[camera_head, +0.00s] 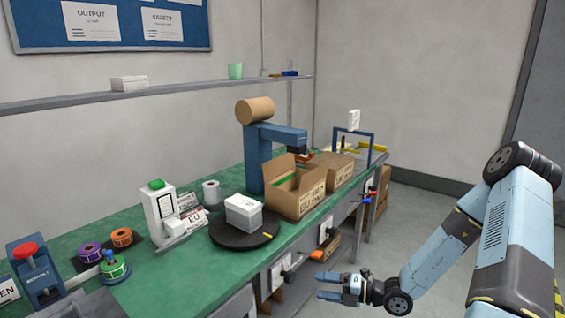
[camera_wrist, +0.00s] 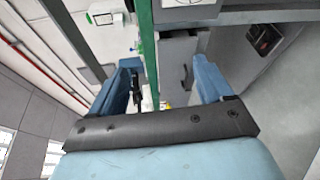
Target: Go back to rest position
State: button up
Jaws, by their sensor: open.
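My gripper (camera_head: 328,286) is at the end of my blue arm, in front of the bench at the lower right of the head view. Its fingers are apart and nothing shows between them. It is in free air, clear of the green bench top (camera_head: 188,262). In the wrist view my gripper (camera_wrist: 165,75) shows with its two blue fingers spread. The bench's green edge (camera_wrist: 147,50) runs through the gap between them in the picture, behind the fingers.
A white box (camera_head: 243,212) sits on a black turntable (camera_head: 221,236). An open cardboard box (camera_head: 298,203) stands under a blue post machine (camera_head: 256,150). Tape rolls and a red-button device (camera_head: 33,268) are at the left. The floor (camera_head: 415,215) beyond my arm is clear.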

jog(key=s+d+r+m+h, duration=0.3)
jog(key=s+r+m+h, duration=0.2)
jog(key=r+m, duration=0.6)
jog(key=s+d+r+m+h, duration=0.4)
jog(key=s+r+m, duration=0.5)
jog(key=r, duration=0.6)
jog(key=s+d+r+m+h, duration=0.3)
jog(key=s+r+m+h, duration=0.3)
jog(key=r+m, duration=0.7)
jog(key=shift+s+d+r+m+h, duration=0.25)
jog(key=shift+s+r+h, duration=0.2)
jog(key=shift+s, duration=0.55)
jog(key=shift+c, duration=0.2)
